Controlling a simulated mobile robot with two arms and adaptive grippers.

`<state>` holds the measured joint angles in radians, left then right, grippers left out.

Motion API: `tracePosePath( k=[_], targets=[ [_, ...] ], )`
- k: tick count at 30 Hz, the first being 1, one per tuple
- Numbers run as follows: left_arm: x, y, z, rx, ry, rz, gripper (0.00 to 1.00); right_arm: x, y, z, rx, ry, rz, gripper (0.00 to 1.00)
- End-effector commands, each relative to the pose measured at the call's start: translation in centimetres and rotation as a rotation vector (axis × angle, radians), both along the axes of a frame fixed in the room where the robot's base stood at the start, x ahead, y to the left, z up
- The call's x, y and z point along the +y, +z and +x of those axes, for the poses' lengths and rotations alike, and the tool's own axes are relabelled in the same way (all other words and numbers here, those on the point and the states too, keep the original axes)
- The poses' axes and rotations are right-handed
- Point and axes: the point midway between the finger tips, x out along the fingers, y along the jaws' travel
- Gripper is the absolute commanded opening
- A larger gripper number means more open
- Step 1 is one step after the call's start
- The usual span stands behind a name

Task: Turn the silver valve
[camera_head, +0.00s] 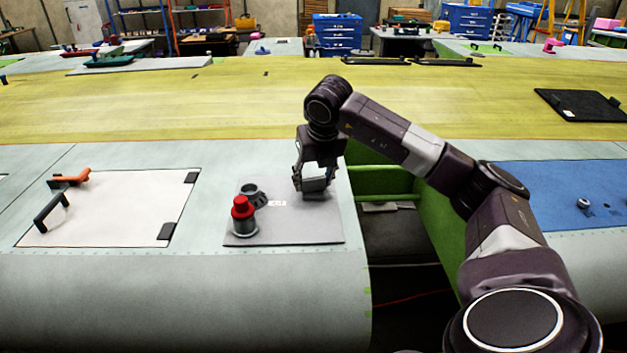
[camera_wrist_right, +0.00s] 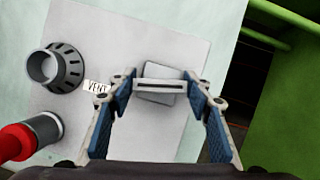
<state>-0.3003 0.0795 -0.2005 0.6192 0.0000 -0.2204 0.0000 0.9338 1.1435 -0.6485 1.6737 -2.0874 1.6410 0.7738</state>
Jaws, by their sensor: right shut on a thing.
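The silver valve (camera_wrist_right: 159,86) is a flat bar-shaped handle over a small grey block on a grey plate (camera_wrist_right: 190,30). In the right wrist view it lies across the gap between my right gripper's fingers. My right gripper (camera_head: 314,188) points down over the right part of the plate in the head view and is shut on the valve, one blue-padded finger at each end. In the head view the fingers largely hide the valve. A small label (camera_wrist_right: 96,87) reading VENT is left of it. My left gripper is not in view.
A red-topped knob (camera_head: 241,208) and a dark round fitting (camera_head: 252,192) stand left of my gripper on the plate. A white panel (camera_head: 120,205) with handles lies further left. A green-framed gap (camera_head: 385,185) opens to the right.

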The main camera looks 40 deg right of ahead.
Motion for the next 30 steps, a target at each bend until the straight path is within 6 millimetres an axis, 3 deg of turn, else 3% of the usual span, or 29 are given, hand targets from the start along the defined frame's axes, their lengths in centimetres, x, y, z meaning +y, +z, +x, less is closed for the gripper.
tracePosePath(
  k=[12, 30],
  targets=[
    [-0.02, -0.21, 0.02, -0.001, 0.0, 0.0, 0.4, -0.05, 0.24, 0.14, -0.007, -0.216, 0.0, 0.22],
    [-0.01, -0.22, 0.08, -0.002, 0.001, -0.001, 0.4, -0.11, 0.24, 0.11, -0.007, -0.256, 0.0, 0.22]
  ],
)
